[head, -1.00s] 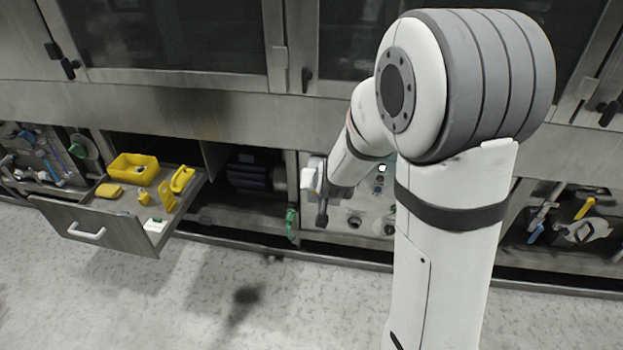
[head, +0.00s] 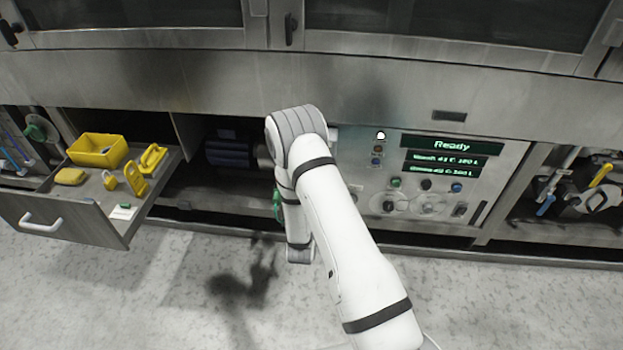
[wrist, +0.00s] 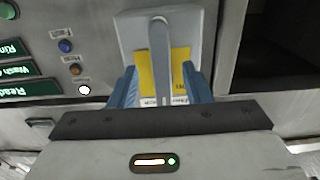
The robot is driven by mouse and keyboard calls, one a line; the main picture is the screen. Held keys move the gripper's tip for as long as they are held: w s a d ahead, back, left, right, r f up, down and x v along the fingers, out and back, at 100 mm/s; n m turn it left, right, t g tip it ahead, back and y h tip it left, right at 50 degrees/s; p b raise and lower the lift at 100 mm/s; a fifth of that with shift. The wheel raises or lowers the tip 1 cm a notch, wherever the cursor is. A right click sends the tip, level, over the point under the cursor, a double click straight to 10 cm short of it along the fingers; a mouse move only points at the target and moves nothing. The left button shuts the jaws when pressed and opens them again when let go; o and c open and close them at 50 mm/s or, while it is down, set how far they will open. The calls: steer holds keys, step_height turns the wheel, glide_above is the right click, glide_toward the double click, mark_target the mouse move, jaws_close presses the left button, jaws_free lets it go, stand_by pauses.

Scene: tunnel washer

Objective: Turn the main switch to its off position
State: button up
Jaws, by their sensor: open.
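The main switch (wrist: 160,45) fills the upper middle of the wrist view. It has a light grey housing, a yellow plate and a long grey handle that runs straight up and down in the picture. My gripper (wrist: 160,70) is open, with one blue finger on each side of the handle. A gap shows between each finger and the handle, so I see no contact. The lower end of the handle is near the gripper body. In the head view my arm hides the gripper and most or all of the switch.
The control panel (head: 400,170) right of my arm has a "Ready" display (head: 452,144), buttons and a lit white lamp (head: 380,135). An open drawer (head: 75,225) with yellow items juts out at the left. Clear floor (head: 480,300) lies in front.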

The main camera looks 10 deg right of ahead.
steer(key=x, duration=0.6)
steer(key=shift+w+d+b, duration=0.1)
steer(key=shift+w+b, duration=0.2)
steer(key=shift+b, duration=0.05)
steer(key=shift+c, duration=0.5)
jaws_close()
